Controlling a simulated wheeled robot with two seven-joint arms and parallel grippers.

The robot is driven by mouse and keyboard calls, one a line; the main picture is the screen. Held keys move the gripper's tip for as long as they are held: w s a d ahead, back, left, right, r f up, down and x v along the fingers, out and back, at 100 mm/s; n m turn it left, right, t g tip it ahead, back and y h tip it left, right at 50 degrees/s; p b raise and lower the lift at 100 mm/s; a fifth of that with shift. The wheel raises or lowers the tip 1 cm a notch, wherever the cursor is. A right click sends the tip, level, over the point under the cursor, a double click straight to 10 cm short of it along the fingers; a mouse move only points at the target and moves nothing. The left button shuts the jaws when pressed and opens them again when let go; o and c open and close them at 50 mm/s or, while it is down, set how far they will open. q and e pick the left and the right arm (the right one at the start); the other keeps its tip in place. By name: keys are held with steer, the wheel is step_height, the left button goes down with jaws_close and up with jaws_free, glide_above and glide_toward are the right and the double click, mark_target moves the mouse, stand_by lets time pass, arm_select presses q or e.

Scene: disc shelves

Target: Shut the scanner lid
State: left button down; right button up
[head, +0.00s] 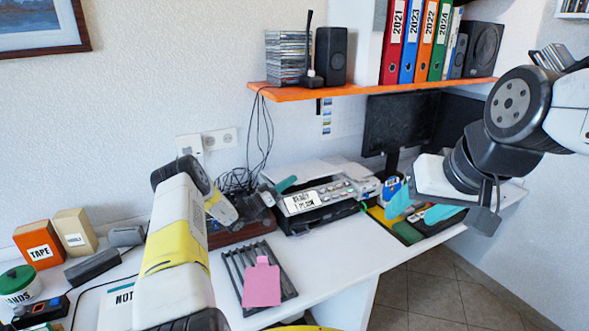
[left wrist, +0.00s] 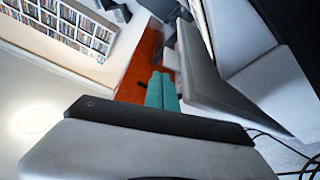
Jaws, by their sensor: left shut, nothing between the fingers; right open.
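The scanner (head: 345,190) stands on the white desk near the wall, with a button panel and a paper label on its front. A pale flat panel at its top back, seemingly the lid (head: 300,170), looks low; its exact angle cannot be told. My left gripper (head: 286,184) is shut and empty, its teal fingertips at the scanner's left edge. Its fingers also show in the left wrist view (left wrist: 161,90), beside a grey slab (left wrist: 215,85) that may be the lid. Contact cannot be told. My right gripper (head: 422,208) is open and empty over the desk's right side.
An orange shelf (head: 350,89) with binders, speakers and a disc stack hangs above the scanner. A monitor (head: 400,122) stands behind right. A black rack (head: 234,268) with a pink card (head: 262,284) lies in front. Cables and a wooden box (head: 240,232) are left of the scanner.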

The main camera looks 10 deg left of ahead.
arm_select(q)
steer(key=shift+s+d+f, duration=0.1)
steer(key=shift+s+f, duration=0.1)
steer(key=shift+f, duration=1)
steer(key=shift+r, duration=0.15)
